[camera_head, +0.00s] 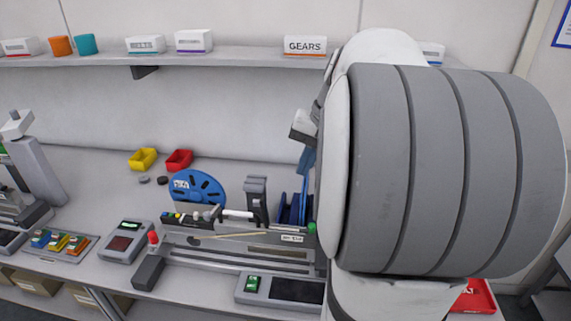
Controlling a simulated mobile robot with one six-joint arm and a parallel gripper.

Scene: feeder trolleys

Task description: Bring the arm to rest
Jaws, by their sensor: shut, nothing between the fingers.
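My own arm (450,170) fills the right of the head view, with a large grey ribbed link close to the camera. A small grey and black part (303,125) sticks out at the link's left edge, and I cannot tell what it is. My gripper's fingers cannot be made out; they seem to be hidden behind the arm.
The bench below holds a feeder trolley (230,258) with a blue reel (197,188), a grey handheld device (126,242), a yellow bin (143,159) and a red bin (179,160). A shelf (230,56) with labelled boxes runs along the wall. A red tray (474,298) shows below the arm.

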